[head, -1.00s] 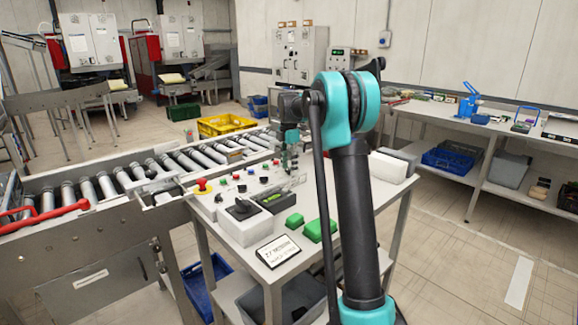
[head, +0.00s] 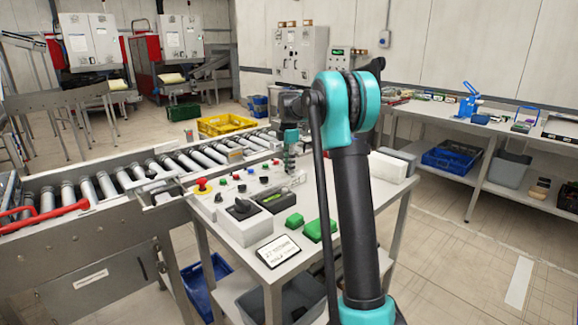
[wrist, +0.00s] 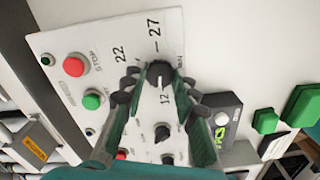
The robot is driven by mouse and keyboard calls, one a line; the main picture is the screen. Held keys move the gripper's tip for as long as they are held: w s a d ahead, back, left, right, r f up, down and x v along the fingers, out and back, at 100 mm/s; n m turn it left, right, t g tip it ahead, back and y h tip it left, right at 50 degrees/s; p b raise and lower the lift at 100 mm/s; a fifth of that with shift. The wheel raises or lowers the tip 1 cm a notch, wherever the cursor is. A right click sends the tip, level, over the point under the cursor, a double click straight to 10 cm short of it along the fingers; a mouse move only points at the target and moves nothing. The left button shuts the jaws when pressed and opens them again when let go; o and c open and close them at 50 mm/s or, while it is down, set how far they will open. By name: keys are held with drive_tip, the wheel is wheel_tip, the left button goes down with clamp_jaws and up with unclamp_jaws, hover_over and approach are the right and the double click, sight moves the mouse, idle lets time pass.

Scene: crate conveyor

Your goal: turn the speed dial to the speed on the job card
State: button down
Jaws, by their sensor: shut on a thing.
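The speed dial (wrist: 158,69) is a black knob on the white control panel (wrist: 75,35), near the top middle of the wrist view. Printed numbers 22 and 27 stand beside it; another number below is partly covered. My gripper (wrist: 157,82) reaches over the panel with its fingertips closed around the knob. The fingers hide part of the knob, and I cannot tell where its pointer stands. In the head view my gripper (head: 290,166) is over the far part of the panel.
A red stop button (wrist: 73,66) and a green button (wrist: 92,101) sit left of the dial, with another black knob (wrist: 162,132) below. A roller conveyor (head: 105,186) runs alongside.

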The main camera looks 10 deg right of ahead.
drive_tip(key=m, duration=0.4)
drive_tip(key=shift+m, duration=0.3)
drive_tip(key=m, duration=0.4)
drive_tip(key=shift+m, duration=0.3)
drive_tip(key=m, duration=1.2)
drive_tip(key=shift+m, duration=0.3)
drive_tip(key=m, duration=0.9)
drive_tip(key=shift+m, duration=1.7)
